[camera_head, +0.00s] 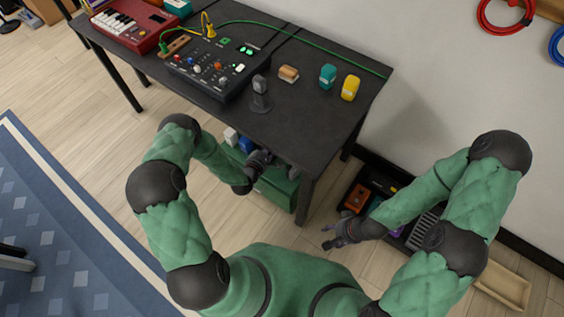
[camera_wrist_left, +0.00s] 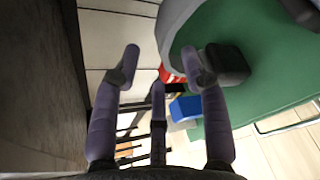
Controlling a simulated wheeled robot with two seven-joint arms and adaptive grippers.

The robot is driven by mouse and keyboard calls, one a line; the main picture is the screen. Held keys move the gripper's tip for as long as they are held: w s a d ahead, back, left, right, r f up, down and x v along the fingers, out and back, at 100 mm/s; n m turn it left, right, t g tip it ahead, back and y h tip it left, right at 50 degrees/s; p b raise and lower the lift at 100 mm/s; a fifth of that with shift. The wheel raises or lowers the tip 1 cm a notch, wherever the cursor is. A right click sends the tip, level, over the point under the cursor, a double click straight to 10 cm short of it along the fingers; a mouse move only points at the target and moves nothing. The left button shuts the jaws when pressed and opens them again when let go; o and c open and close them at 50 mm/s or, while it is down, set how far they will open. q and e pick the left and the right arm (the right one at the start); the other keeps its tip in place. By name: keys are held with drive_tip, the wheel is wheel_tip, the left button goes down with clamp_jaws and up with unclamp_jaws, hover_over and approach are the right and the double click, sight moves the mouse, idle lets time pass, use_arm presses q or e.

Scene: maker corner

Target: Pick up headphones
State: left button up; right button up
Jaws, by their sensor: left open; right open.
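I cannot clearly make out headphones in either view. A small dark grey upright object (camera_head: 261,97) on a flat base stands near the table's front edge, but I cannot tell what it is. My left gripper (camera_head: 262,160) is just off the table's front edge, lower than the top and above a green box. In the left wrist view its fingers (camera_wrist_left: 160,62) are spread and empty, with the green box (camera_wrist_left: 270,60) behind. My right gripper (camera_head: 334,237) is open and empty, right of the table over the floor side.
The dark table (camera_head: 300,120) holds a control panel (camera_head: 215,72), a red keyboard (camera_head: 125,25), a sandwich-like block (camera_head: 288,73), a teal item (camera_head: 327,76) and a yellow item (camera_head: 350,87). A dark crate (camera_head: 370,180) and wooden tray (camera_head: 505,285) sit at the right.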

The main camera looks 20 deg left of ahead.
use_arm(q)
drive_tip(key=shift+b+x, duration=1.45)
drive_tip(key=shift+x, duration=1.35)
drive_tip(key=shift+d, duration=0.1)
